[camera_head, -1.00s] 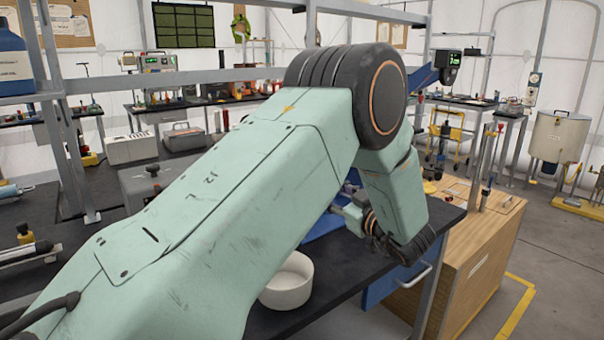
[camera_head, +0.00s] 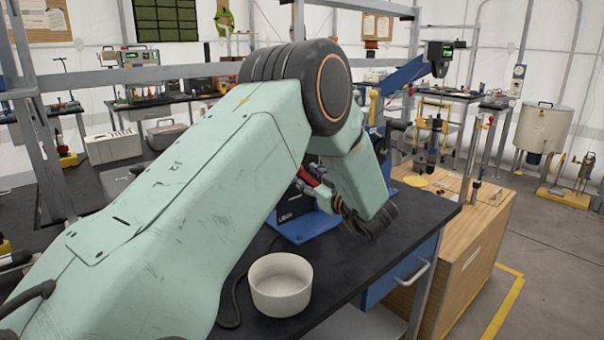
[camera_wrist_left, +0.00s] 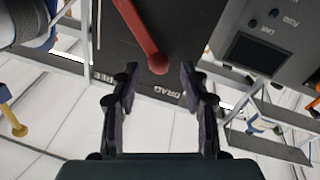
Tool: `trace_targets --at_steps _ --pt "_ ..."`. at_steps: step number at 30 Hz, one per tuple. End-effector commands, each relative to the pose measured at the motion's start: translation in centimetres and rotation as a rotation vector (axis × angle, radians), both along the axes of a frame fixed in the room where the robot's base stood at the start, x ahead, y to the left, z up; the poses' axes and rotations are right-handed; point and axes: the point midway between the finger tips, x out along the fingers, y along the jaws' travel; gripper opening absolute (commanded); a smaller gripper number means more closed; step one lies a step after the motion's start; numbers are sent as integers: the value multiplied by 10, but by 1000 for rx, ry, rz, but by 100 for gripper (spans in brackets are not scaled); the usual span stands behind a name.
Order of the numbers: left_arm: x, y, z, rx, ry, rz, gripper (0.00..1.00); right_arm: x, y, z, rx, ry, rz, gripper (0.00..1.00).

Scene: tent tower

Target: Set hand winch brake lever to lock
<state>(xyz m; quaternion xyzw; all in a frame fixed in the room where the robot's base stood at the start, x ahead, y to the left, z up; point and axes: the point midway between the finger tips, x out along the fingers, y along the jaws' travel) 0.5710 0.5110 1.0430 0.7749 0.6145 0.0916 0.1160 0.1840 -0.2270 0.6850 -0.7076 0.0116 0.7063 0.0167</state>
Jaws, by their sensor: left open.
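The hand winch (camera_head: 301,226) stands on the black bench, its blue base partly hidden behind my left arm. Its red brake lever (camera_head: 308,176) shows beside my left gripper (camera_head: 322,188) in the head view. In the left wrist view, the red lever (camera_wrist_left: 140,32) ends in a round knob on a dark plate (camera_wrist_left: 188,35) lettered "FREE" and "DRAG". My left gripper (camera_wrist_left: 158,78) is open, a finger on each side of the line of the knob. The knob lies at or just beyond the fingertips; contact cannot be told. My right gripper is out of view.
A white bowl (camera_head: 280,290) stands on the bench (camera_head: 345,268) in front of the winch. A wooden cabinet (camera_head: 462,235) stands to the right. A grey box with a dark screen (camera_wrist_left: 256,54) is at upper right in the wrist view.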

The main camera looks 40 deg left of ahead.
Motion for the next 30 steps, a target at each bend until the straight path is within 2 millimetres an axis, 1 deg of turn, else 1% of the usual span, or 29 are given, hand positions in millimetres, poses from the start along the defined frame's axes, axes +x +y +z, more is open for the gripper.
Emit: trace_targets --at_steps 1,6,15,17,30 --pt "2 8 -1 -1 -2 2 45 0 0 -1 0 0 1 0" --pt "5 21 0 0 -1 1 45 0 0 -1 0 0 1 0" --pt "6 26 0 1 0 0 45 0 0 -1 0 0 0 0" --pt "6 26 0 1 0 -1 41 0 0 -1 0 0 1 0" --pt "6 25 0 1 1 -1 4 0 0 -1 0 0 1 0"
